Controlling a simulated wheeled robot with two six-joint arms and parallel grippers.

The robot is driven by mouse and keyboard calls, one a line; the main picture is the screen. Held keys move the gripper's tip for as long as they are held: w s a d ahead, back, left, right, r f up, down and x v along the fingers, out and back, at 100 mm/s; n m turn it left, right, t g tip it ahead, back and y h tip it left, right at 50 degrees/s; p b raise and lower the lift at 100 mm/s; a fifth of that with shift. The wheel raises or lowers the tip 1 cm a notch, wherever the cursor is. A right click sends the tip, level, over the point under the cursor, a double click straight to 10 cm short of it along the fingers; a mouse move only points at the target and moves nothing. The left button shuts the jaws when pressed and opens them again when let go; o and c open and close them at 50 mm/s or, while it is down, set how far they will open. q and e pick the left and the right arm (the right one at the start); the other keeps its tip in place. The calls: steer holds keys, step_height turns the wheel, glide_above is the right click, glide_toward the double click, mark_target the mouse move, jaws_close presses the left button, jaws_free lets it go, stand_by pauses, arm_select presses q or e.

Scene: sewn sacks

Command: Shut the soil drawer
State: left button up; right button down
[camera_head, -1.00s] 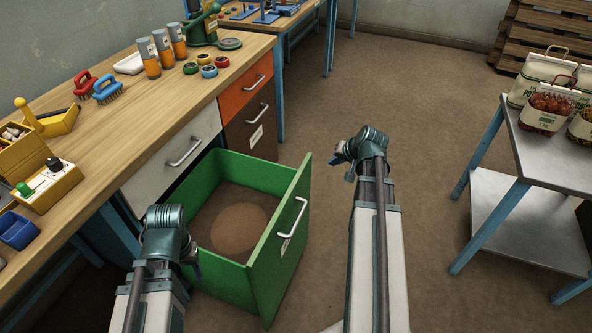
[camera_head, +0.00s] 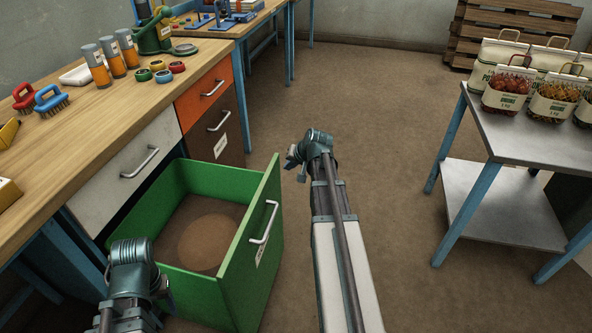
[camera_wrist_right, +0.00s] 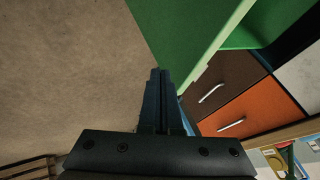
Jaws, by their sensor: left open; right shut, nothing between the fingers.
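The green soil drawer (camera_head: 237,279) stands pulled out below the workbench, with brown soil (camera_head: 205,240) inside. Its front has a silver bar handle (camera_head: 265,222) and a white label. My right gripper (camera_head: 296,161) is shut and empty, just right of the drawer front and apart from the handle. In the right wrist view its fingers (camera_wrist_right: 161,100) are together beside the green drawer front (camera_wrist_right: 185,30). My left gripper (camera_head: 165,296) is open at the near left side of the drawer, its fingers mostly hidden by its own wrist.
A workbench (camera_head: 85,135) runs along the left, with a white drawer (camera_head: 125,170), an orange drawer (camera_head: 207,92) and a brown drawer (camera_head: 222,125). A metal table (camera_head: 515,130) with several sacks (camera_head: 506,90) stands at the right. The floor between is clear.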

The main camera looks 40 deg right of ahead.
mark_target(276, 167)
steer(key=shift+w+a+r, duration=0.2)
steer(key=shift+w+a, duration=0.8)
steer(key=shift+w, duration=0.05)
steer(key=shift+w, duration=0.1)
steer(key=w+a, duration=2.3)
steer(key=w, duration=0.4)
steer(key=shift+s, duration=0.1)
